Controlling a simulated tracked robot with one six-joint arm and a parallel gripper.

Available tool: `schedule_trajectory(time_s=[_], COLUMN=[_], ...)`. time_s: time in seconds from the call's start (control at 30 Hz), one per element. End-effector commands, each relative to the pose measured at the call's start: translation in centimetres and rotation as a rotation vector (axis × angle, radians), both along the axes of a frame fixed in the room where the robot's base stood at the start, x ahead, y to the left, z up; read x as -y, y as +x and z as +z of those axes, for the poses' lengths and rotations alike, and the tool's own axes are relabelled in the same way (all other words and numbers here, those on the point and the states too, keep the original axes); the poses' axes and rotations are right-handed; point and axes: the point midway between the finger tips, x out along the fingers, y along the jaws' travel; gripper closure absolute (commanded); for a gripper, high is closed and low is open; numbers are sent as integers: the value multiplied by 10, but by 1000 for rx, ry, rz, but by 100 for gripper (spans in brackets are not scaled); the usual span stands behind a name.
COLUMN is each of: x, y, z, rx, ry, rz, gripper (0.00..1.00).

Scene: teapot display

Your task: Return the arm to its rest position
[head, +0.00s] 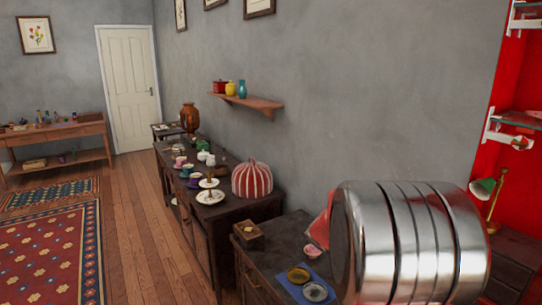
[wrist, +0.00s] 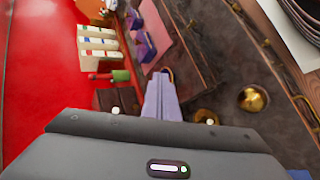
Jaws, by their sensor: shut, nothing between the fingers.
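My gripper (wrist: 160,97) shows in the wrist view, with its dark body across the bottom and its pale fingers together at the centre. It is shut and holds nothing. In the head view, a large silver part of my arm (head: 415,240) fills the lower right, close to the camera. The gripper's fingers cannot be made out in that view. The arm hides part of the near dark cabinet (head: 285,240) and the wall behind it.
A striped tea cosy (head: 252,180) and several cups stand on the long sideboard (head: 232,207). A wall shelf (head: 250,102) holds small pots. A green lamp (head: 484,188) stands at the right by red shelving. The wooden floor (head: 145,215) at left centre is clear.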

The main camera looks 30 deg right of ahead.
Motion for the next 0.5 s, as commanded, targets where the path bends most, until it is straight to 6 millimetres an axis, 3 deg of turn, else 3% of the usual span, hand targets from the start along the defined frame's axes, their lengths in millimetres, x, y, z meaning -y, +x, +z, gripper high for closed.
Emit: schedule_trajectory(time_s=[0.5], x=[-130], y=[39], z=[21], rx=[308], ry=[258], rz=[284], gripper=[100])
